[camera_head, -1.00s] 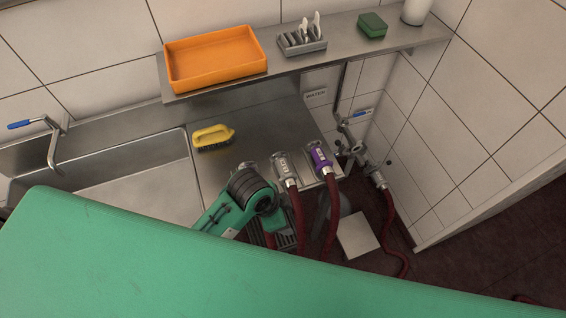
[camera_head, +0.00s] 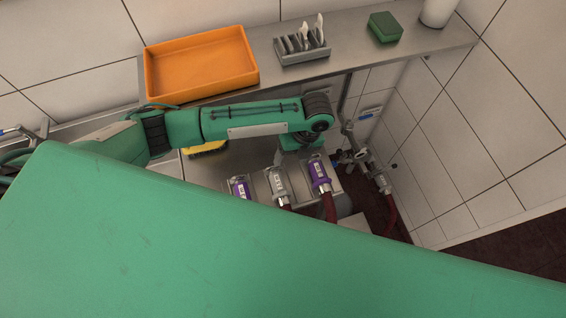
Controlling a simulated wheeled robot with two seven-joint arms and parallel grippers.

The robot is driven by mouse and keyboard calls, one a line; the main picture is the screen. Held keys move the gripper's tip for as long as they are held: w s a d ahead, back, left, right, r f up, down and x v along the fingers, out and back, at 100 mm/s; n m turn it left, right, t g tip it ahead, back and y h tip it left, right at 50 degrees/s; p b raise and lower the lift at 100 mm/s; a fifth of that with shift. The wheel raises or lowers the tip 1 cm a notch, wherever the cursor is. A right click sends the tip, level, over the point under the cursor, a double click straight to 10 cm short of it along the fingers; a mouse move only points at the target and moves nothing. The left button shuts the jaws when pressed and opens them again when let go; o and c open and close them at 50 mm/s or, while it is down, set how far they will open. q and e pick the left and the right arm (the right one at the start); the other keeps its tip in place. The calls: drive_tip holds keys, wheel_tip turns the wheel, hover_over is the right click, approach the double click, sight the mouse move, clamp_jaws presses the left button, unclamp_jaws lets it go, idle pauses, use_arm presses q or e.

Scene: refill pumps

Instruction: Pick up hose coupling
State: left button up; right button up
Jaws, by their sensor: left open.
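Three hose couplings stand side by side on the steel counter's right end: a purple one (camera_head: 240,188) on the left, a grey one (camera_head: 277,184) in the middle and a purple one (camera_head: 319,173) on the right. Dark red hoses hang from them. A further grey coupling (camera_head: 382,181) is on the wall valve. My left arm reaches across from the left, and its wrist points down behind the grey and right purple couplings. My left gripper (camera_head: 301,158) is open there; its fingertips are largely hidden, so contact cannot be told. My right gripper is out of view.
A shelf (camera_head: 352,55) above holds an orange tray (camera_head: 202,65), a grey rack (camera_head: 301,50) with white-handled tools, a green sponge (camera_head: 384,27) and a white cylinder (camera_head: 437,11). A yellow brush (camera_head: 208,149) is mostly behind my arm. A large green surface covers the foreground.

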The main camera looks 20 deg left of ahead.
use_arm(q)
hover_over(278, 179)
drive_tip(key=d, duration=0.2)
drive_tip(key=f, duration=0.5)
drive_tip(key=shift+w+a+f, duration=0.15)
drive_tip(key=shift+w+f, duration=0.05)
drive_tip(key=shift+f, duration=0.1)
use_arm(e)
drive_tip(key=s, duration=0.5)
use_arm(q)
drive_tip(key=shift+w+a+f, duration=0.1)
drive_tip(key=shift+w+f, duration=0.05)
drive_tip(key=shift+f, duration=0.35)
drive_tip(key=shift+w+a+f, duration=0.1)
drive_tip(key=shift+f, duration=0.35)
drive_tip(key=shift+b+x, duration=0.5)
drive_tip(key=shift+x, duration=0.4)
drive_tip(key=b+x, duration=0.3)
drive_tip(key=shift+a+f, duration=0.1)
drive_tip(key=shift+f, duration=0.25)
drive_tip(key=shift+r, duration=0.1)
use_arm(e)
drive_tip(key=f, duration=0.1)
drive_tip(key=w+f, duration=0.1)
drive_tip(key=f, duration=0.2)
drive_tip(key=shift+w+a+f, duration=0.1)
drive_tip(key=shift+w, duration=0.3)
